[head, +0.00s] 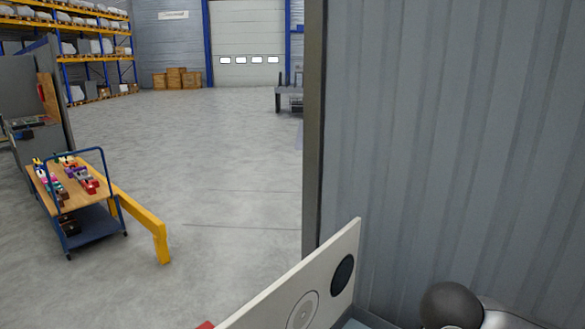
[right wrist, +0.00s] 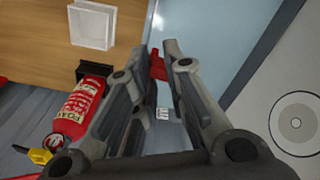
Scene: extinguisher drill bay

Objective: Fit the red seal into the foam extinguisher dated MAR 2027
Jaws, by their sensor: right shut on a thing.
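In the right wrist view my right gripper (right wrist: 160,58) is shut on a small red piece (right wrist: 157,67), which looks like the red seal. A red extinguisher (right wrist: 82,105) with a pale label that appears to read FOAM is left of the gripper, apart from it and partly covered by the finger. No date can be read on it. A yellow tag (right wrist: 40,155) is at its lower left end. My left gripper is in neither view.
A white board with printed circles (head: 283,297) stands close in front, beside a grey corrugated wall (head: 440,130). In the wrist view a white square box (right wrist: 93,25) is on a wooden panel. A trolley (head: 92,222) and yellow rail (head: 140,215) stand left. Open floor lies between.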

